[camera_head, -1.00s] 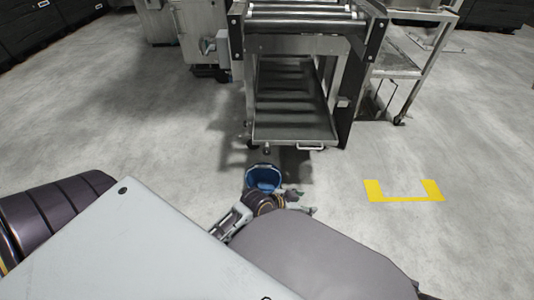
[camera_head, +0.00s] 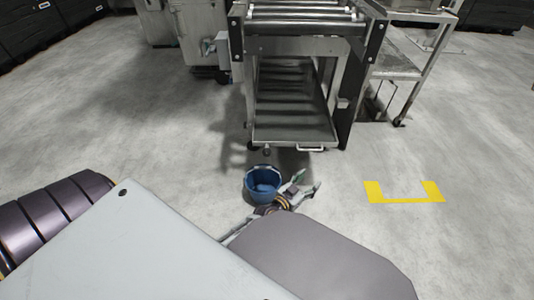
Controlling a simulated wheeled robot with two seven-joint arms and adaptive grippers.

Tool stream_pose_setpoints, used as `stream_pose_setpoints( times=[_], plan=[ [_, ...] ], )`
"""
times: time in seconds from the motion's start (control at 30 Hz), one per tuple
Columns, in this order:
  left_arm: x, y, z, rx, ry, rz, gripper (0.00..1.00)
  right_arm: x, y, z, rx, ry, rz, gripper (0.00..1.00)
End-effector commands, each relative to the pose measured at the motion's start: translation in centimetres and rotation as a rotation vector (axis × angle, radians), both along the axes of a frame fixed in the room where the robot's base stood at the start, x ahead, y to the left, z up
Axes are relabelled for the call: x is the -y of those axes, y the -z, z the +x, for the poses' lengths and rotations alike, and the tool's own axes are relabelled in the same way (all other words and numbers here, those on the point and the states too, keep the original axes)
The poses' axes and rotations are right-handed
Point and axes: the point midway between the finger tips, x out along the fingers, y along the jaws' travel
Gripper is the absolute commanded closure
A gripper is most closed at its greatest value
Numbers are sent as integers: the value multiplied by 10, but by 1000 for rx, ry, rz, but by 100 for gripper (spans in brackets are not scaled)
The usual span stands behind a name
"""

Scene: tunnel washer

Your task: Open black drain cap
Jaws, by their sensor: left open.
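A small dark fitting (camera_head: 267,152), which may be the black drain cap, sits just below the front edge of the metal drip tray (camera_head: 290,144). It is too small to tell whether it is open or shut. A blue bucket (camera_head: 259,194) stands on the floor below it. My left gripper (camera_head: 308,182) is open and empty, right of the bucket, with its fingers pointing up and right in the picture. It is apart from the dark fitting. My right gripper is not in view.
The roller-topped washer frame (camera_head: 305,45) stands ahead, with a side table (camera_head: 397,66) at its right. A yellow floor marking (camera_head: 404,200) lies at the right. The floor around it is clear. My own arm covers much of the lower picture.

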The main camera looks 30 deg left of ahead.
Motion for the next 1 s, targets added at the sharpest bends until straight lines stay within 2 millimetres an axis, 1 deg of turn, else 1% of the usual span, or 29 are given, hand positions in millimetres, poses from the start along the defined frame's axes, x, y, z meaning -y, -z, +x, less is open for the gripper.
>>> stream_pose_setpoints(
  times=[0.2,0.43,0.63,0.8,0.9,1.0],
  plan=[
    [-34,12,11,66,-151,16,42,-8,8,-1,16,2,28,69],
    [-76,29,14,109,-331,59,42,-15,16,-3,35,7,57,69],
    [-117,47,9,122,-502,116,42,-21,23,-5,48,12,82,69],
    [-149,62,-2,116,-641,176,42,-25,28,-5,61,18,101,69],
    [-163,69,-8,110,-702,205,42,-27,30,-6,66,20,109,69],
    [-172,73,-13,103,-741,224,42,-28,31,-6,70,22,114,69]
  ],
)
